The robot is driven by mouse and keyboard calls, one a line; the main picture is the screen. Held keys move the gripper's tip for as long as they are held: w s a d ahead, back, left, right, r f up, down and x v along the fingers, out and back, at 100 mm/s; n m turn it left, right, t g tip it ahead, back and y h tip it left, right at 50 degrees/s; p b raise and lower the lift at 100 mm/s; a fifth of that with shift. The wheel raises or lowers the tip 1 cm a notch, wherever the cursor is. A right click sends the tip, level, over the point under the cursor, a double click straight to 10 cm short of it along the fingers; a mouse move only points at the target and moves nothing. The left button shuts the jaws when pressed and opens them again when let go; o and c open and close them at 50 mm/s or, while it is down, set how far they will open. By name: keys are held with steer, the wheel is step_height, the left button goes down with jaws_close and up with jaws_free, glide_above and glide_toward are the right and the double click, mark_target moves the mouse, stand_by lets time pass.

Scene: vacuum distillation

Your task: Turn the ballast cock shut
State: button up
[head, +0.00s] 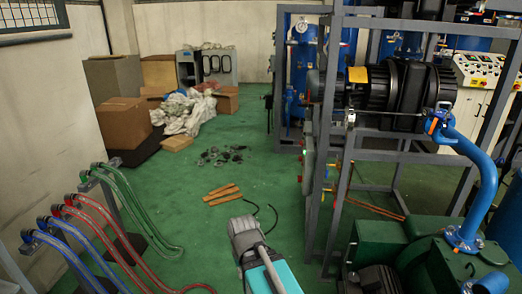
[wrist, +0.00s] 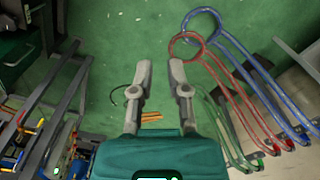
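I cannot tell for certain which part is the ballast cock. Small yellow and red fittings (head: 327,188) sit low on the grey frame's left post in the head view. Small yellow and red fittings (wrist: 20,118) also show at the left edge of the wrist view. An orange-and-blue fitting (head: 435,122) is at the upper end of the thick blue pipe (head: 487,175). My gripper (wrist: 160,70) is open and empty in the wrist view, its two grey fingers apart over the green floor. It touches nothing visible. Part of my teal-and-grey arm shows at the head view's bottom middle.
The grey metal frame (head: 321,150) holds a black pump-like machine (head: 410,90) on the right. Green machinery (head: 400,240) stands below. Red, blue and green hoses (head: 105,235) are at left. Wooden strips (head: 221,195) and dark scraps (head: 220,155) lie on the otherwise open green floor.

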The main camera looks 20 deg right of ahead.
steer(key=shift+f, duration=0.1)
jaws_close()
steer(key=w+d+f+m+t+h+b, duration=0.1)
steer(key=w+d+f+t+b, duration=0.3)
steer(key=w+d+b, duration=0.4)
steer(key=w+d+f+m+t+h+b, duration=0.1)
steer(key=w+d+f+t+h+b, duration=0.15)
steer(key=w+d+t+b, duration=0.6)
steer(key=w+d+f+m+g+b, duration=0.15)
steer(key=w+d+f+b, duration=0.35)
steer(key=w, duration=0.6)
steer(key=w+d+m+t+h+b, duration=0.1)
steer(key=d+t+h+b, duration=0.3)
steer(key=d+b, duration=0.5)
steer(key=w+d+r+m+t+h+b, duration=0.1)
steer(key=d+t+h+b, duration=0.3)
steer(key=d, duration=1.7)
steer(key=w+t+b, duration=0.1)
steer(key=t+b, duration=0.2)
steer(key=b, duration=0.2)
steer(key=shift+d+r+h, duration=0.15)
steer(key=shift+h, duration=0.2)
steer(key=shift+w, duration=0.1)
